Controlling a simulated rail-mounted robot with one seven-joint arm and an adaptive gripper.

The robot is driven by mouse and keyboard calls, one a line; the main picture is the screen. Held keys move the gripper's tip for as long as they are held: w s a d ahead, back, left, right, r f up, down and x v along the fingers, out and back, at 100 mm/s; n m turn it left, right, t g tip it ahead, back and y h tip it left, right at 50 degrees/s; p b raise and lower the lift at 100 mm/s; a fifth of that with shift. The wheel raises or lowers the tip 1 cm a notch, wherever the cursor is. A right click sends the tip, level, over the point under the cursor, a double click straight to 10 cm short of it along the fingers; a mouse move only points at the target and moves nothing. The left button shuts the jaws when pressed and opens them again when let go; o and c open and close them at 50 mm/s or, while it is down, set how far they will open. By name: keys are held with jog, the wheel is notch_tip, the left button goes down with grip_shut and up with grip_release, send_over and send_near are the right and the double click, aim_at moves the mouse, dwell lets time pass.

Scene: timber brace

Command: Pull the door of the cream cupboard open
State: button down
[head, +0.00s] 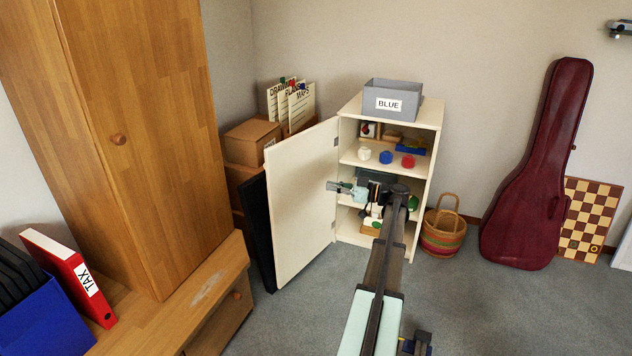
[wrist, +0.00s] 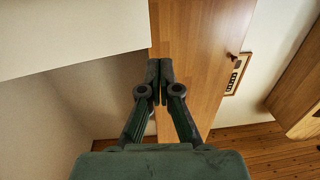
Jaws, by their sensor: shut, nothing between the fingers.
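The cream cupboard (head: 428,165) stands against the back wall, and its shelves and contents show. Its door (head: 297,205) is hinged on the left side and stands wide open, swung out to the left with its inner face toward the cupboard's front. My gripper (head: 330,186) is in front of the opening, pointing left, its tips overlapping the door's inner face near the hinge side. Whether they touch it I cannot tell. In the wrist view my gripper (wrist: 160,72) is shut and empty, and a cream panel (wrist: 70,35) fills the upper left. The door's handle is not seen.
A tall wooden cabinet (head: 150,130) and a low wooden bench (head: 225,285) stand at left. Cardboard boxes (head: 250,138) are behind the door. A basket (head: 443,232) and a red instrument case (head: 535,170) stand at right.

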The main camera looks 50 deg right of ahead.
aim_at(276, 175)
jog(key=w+a+f+n+g+y+p, duration=0.2)
jog(key=w+a+f+g, duration=0.1)
jog(key=w+a, duration=0.6)
jog(key=w+a+f+n+g+y+p, duration=0.1)
jog(key=w+a+f+g+y+p, duration=0.2)
jog(key=w+a, duration=0.55)
jog(key=w+a+f+g+h+p, duration=0.1)
jog(key=w+a+f+g+h, duration=0.1)
jog(key=f+g+h, duration=0.3)
jog(key=w+a+f+m+g+h, duration=0.1)
jog(key=w+f+g, duration=0.2)
jog(key=f, duration=0.4)
jog(key=w+a+f+g+h+p, duration=0.1)
jog(key=w+a+f+g+h, duration=0.15)
jog(key=f, duration=0.35)
jog(key=w+d+r+m+g+h+p, duration=0.1)
jog(key=w+d+r+m+g+h, duration=0.2)
jog(key=d+r+h, duration=0.55)
jog(key=w+d+r+m+g+h+p, duration=0.1)
jog(key=w+d+r+m+g+h, duration=0.15)
jog(key=d+r+m+h, duration=0.55)
jog(key=shift+s+d+r+n+t+h, duration=0.1)
jog(key=shift+s+d+r+n+h, duration=0.35)
jog(key=shift+d, duration=0.8)
jog(key=shift+s+d+r+n+t+h, duration=0.15)
jog(key=shift+d+n+h, duration=0.35)
jog(key=shift+d, duration=0.8)
jog(key=shift+s+d+r+n+t+h, duration=0.1)
jog(key=shift+s+d+r+n+h, duration=0.2)
jog(key=shift+d+h, duration=0.65)
